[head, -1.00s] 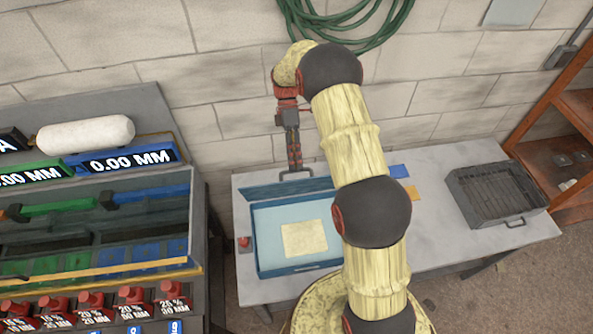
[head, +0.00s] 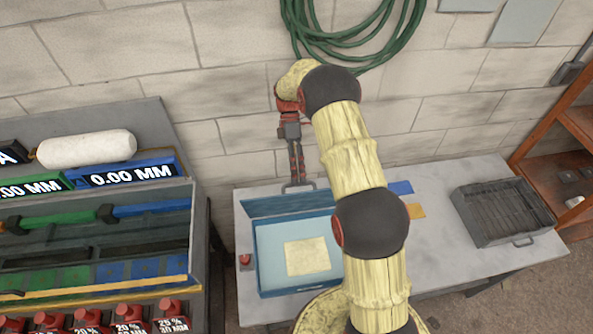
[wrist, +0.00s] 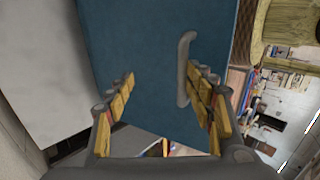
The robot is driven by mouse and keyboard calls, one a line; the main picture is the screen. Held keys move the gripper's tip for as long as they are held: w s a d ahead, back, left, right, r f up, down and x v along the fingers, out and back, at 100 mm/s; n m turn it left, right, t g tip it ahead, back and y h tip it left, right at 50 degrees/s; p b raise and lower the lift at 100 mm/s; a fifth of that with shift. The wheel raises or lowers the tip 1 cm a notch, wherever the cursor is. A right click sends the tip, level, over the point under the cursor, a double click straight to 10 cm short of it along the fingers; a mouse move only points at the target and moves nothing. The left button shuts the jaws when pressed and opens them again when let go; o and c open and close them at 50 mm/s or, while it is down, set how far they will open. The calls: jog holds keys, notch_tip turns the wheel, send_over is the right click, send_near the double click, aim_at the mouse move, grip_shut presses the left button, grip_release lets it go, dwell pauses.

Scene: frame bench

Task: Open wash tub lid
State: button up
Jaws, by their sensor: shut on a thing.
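The wash tub (head: 262,262) is a shallow light-blue box on the grey bench, with a pale yellow square lying inside. Its blue lid (head: 270,207) stands raised along the tub's back edge, so the inside shows. A grey bar handle (head: 299,186) sits at the lid's upper edge. My gripper (head: 296,178) reaches down from above and behind the lid and is shut on the handle. In the wrist view, the lid (wrist: 150,50) fills the middle between my fingers, and the handle (wrist: 184,75) is by the right finger. The exact finger contact is hard to see.
A grey tray (head: 500,212) stands at the bench's right, with bare bench (head: 440,240) before it. A dark rack (head: 100,235) stands at the left. The block wall (head: 230,85) with a green hose (head: 365,30) is close behind my gripper.

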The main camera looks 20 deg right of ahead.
jog(key=shift+o, duration=0.4)
jog(key=shift+w+d+f, duration=0.1)
jog(key=shift+w+f, duration=0.1)
jog(key=shift+f, duration=0.1)
jog(key=shift+s+r, duration=0.1)
jog(key=shift+r, duration=0.05)
jog(key=shift+c, duration=0.9)
notch_tip(320, 180, up, 11)
jog(key=shift+f, duration=0.2)
jog(key=shift+c, duration=0.3)
jog(key=shift+c, duration=0.7)
